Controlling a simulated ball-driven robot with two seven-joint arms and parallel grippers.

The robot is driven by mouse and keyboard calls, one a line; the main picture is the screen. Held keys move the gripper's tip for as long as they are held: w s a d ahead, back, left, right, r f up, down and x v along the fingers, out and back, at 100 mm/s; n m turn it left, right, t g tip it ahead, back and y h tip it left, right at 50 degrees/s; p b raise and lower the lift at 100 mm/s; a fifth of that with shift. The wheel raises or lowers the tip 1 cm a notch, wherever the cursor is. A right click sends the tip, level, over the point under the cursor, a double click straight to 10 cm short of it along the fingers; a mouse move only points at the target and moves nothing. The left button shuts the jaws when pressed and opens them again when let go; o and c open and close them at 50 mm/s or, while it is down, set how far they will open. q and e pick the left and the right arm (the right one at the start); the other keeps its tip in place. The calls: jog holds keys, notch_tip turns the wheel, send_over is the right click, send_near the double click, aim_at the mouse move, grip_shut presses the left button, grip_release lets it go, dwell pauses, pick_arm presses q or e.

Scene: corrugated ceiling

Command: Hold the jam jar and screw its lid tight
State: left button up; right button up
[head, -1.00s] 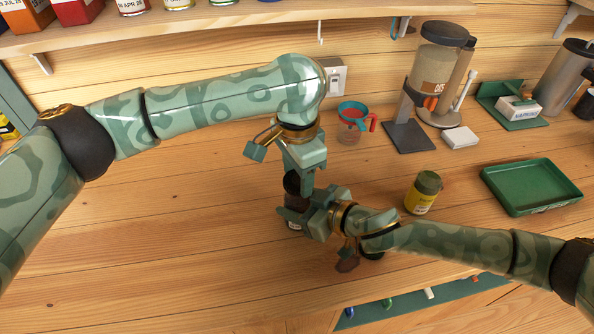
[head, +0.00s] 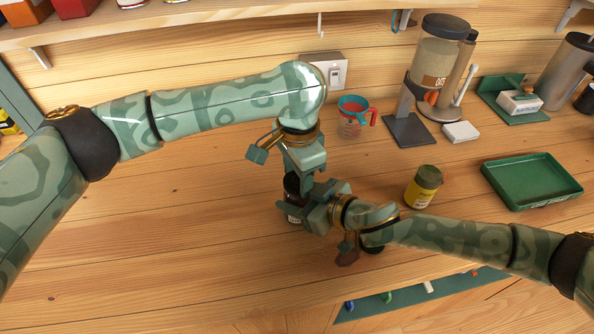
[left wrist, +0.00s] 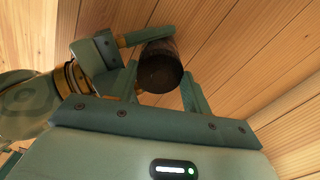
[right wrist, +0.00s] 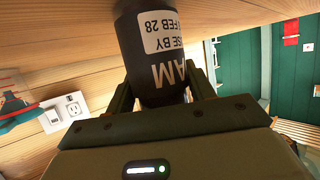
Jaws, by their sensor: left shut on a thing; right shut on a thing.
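The jam jar (head: 294,213) is dark with a white label and stands at mid-bench in the head view, partly hidden by my grippers. Its label reads JAM in the right wrist view (right wrist: 165,50). My right gripper (head: 310,211) is shut on the jar's body from the right side; its fingers flank the jar in the right wrist view. My left gripper (head: 300,184) comes down from above, shut on the dark lid (left wrist: 160,72) at the jar's top. The seam between lid and jar is hidden.
A yellow-labelled jar (head: 423,187) stands to the right, beyond my right forearm. A green tray (head: 530,202), a dispenser (head: 440,70) and a measuring cup (head: 352,118) with red and teal parts stand farther back.

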pick_arm(q)
jog(key=shift+s+f, duration=0.2)
jog(key=shift+f, duration=0.05)
jog(key=shift+c, duration=0.5)
jog(key=m, duration=1.1)
jog(key=shift+f, duration=0.1)
jog(key=m, duration=1.2)
jog(key=shift+m, duration=0.4)
jog(key=o, duration=1.3)
jog(key=shift+w, duration=0.1)
